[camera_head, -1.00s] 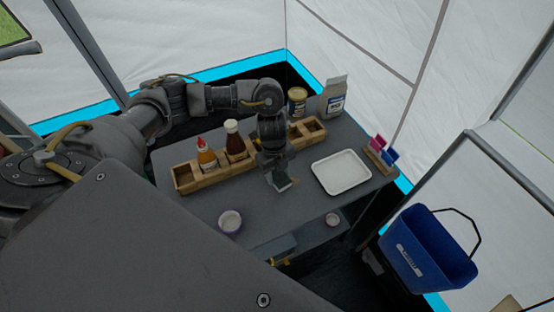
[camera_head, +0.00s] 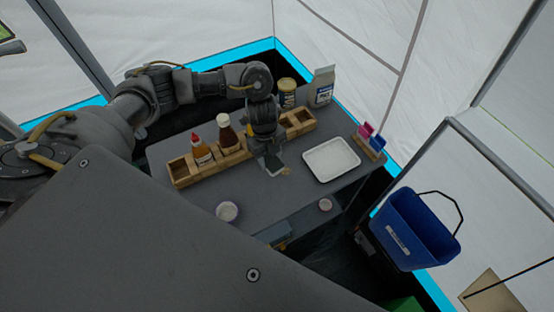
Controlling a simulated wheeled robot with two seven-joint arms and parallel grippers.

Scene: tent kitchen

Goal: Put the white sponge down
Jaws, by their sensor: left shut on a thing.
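My left arm comes in from the left and reaches over the grey table (camera_head: 240,190). My left gripper (camera_head: 275,168) points down in front of the wooden holder, to the left of the white tray. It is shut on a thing. Only a small pale, tan-looking edge of the sponge (camera_head: 286,171) shows at the fingertips; the gripper hides the rest. I cannot tell whether the sponge touches the table. My right gripper is not in view.
A wooden holder (camera_head: 182,177) with two sauce bottles, a jar (camera_head: 287,92), a bag (camera_head: 322,86), a white tray (camera_head: 331,159) and a card stand (camera_head: 369,146) surround the gripper. Two small cups (camera_head: 227,211) (camera_head: 325,204) stand near the front. A blue bucket (camera_head: 413,230) is at right.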

